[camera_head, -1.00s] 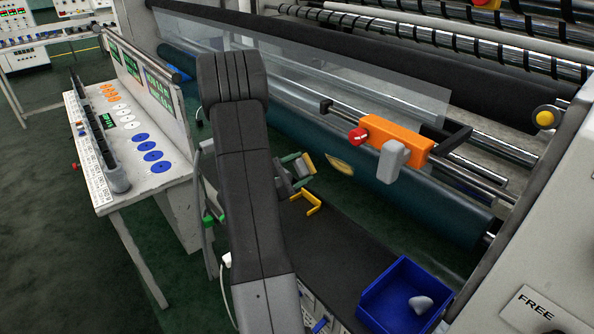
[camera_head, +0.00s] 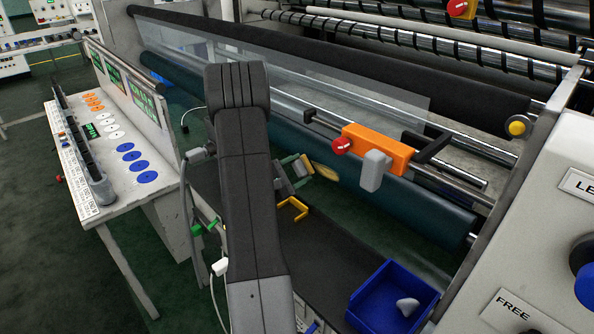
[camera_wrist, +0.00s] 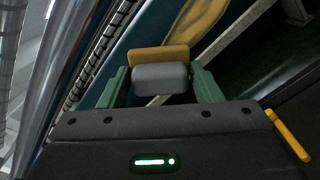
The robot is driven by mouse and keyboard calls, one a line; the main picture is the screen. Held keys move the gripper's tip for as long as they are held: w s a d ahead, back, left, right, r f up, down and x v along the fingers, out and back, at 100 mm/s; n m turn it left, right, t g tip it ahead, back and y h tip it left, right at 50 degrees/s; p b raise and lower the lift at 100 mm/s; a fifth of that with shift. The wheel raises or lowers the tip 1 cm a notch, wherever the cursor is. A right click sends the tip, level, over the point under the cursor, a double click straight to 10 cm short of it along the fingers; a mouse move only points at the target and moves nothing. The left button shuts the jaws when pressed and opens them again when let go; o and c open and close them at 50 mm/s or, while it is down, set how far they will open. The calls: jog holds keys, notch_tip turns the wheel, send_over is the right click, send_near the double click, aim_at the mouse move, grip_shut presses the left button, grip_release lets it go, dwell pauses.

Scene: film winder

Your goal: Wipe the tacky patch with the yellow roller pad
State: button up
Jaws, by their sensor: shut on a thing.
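My gripper (camera_head: 295,174) has green fingers and is shut on the grey handle (camera_wrist: 160,78) of the yellow roller pad. The yellow pad (camera_wrist: 158,55) shows just beyond the handle in the wrist view, and its edge shows in the head view (camera_head: 307,164). The tacky patch (camera_head: 325,172) is a yellowish smear on the teal roller (camera_head: 410,207), close to the right of the pad. The patch also shows in the wrist view (camera_wrist: 205,22), behind the pad. I cannot tell whether pad and patch touch.
A yellow bracket (camera_head: 292,209) stands on the dark shelf below my gripper. A blue bin (camera_head: 372,304) holds a pale lump. An orange unit (camera_head: 378,150) with a red knob sits on a rail above the roller at right. A control desk (camera_head: 110,201) stands at left.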

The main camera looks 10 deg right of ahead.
aim_at(338, 180)
jog(key=shift+b+x, duration=0.45)
jog(key=shift+x, duration=0.5)
dwell(0.3)
jog(key=shift+s, duration=0.1)
jog(key=shift+s+d+f+b, duration=0.15)
jog(key=shift+s+d+b, duration=0.35)
jog(key=shift+s+b, duration=0.35)
jog(key=shift+s+d+b, duration=0.5)
jog(key=shift+s+b, duration=0.15)
jog(key=shift+s, duration=0.1)
jog(key=shift+s+d+b, duration=0.8)
jog(key=shift+s+b, duration=0.2)
jog(key=shift+s+d+b, duration=0.65)
jog(key=shift+s+b, duration=0.15)
jog(key=shift+s, duration=0.15)
jog(key=shift+s+d+b, duration=0.65)
jog(key=shift+s+b, duration=0.1)
jog(key=shift+s, duration=0.2)
jog(key=shift+b, duration=0.55)
